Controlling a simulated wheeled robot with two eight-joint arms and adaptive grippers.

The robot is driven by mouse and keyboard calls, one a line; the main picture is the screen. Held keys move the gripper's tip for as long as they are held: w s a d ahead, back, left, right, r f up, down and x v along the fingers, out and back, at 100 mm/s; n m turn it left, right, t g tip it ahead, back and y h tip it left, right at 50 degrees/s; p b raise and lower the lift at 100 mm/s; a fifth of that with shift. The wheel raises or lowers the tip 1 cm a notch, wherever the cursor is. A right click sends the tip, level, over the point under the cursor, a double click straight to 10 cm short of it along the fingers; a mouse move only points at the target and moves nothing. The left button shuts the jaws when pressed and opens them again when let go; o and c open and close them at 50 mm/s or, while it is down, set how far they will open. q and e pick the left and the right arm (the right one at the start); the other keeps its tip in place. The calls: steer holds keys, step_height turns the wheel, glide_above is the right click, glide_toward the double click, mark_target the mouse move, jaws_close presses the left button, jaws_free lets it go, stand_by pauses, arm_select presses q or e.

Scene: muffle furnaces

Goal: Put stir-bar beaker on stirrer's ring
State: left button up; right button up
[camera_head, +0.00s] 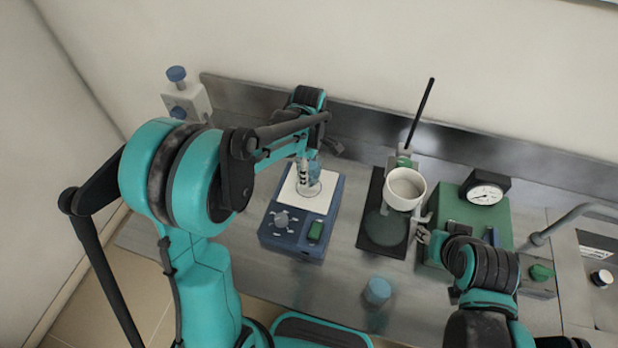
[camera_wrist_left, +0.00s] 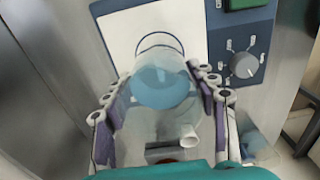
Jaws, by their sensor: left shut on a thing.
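The stir-bar beaker (camera_head: 314,171) is clear glass with blue liquid; it also shows in the left wrist view (camera_wrist_left: 160,86). My left gripper (camera_head: 304,172) is shut on it, with a finger on each side of the glass (camera_wrist_left: 163,100). The beaker is over the white top plate of the blue stirrer (camera_head: 282,220). The dark ring (camera_wrist_left: 160,36) on the plate shows partly past the beaker's end in the wrist view. I cannot tell whether the beaker touches the plate. My right gripper (camera_head: 424,238) is beside the ring stand, its opening unclear.
A ring stand with a black base (camera_head: 386,228) and a white bowl (camera_head: 404,189) is right of the stirrer. A green box with a dial (camera_head: 487,194) is farther right. A small blue-filled vessel (camera_head: 377,291) stands near the front edge. The sink is at the far right.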

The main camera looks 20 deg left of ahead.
arm_select(q)
step_height(320, 180, down, 4)
steer(key=shift+w+r+b, duration=0.1)
steer(key=shift+b, duration=0.45)
steer(key=o, duration=1.3)
steer(key=shift+o, duration=0.2)
